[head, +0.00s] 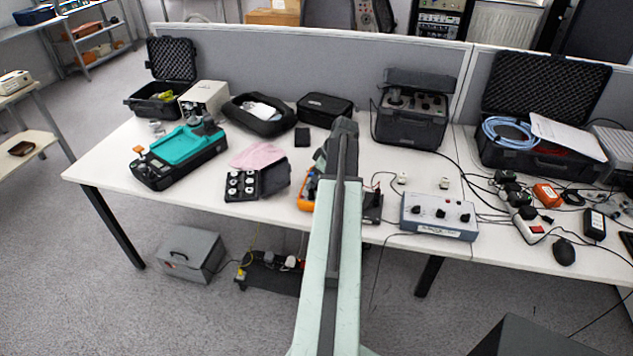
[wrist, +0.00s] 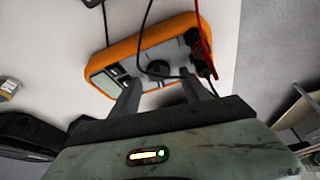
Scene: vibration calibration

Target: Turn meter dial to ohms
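The orange-framed meter (wrist: 148,48) with a grey face fills the upper middle of the wrist view. Its dark round dial (wrist: 158,69) is near the middle of the face. A red lead and black leads plug in at its right side. My gripper (wrist: 161,84) is open, its two dark fingers apart at the meter's near side, with the dial showing between and just beyond their tips. I cannot tell whether they touch it. The dial's markings are too small to read. In the head view my arm hides most of the meter (head: 305,194); only an orange edge shows.
A black case of round parts (head: 256,182) stands left of the meter. A grey box with black knobs (head: 439,215) stands to the right, with cables around it. A teal device (head: 181,155) is further left. Bare white tabletop (head: 125,160) shows at the left.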

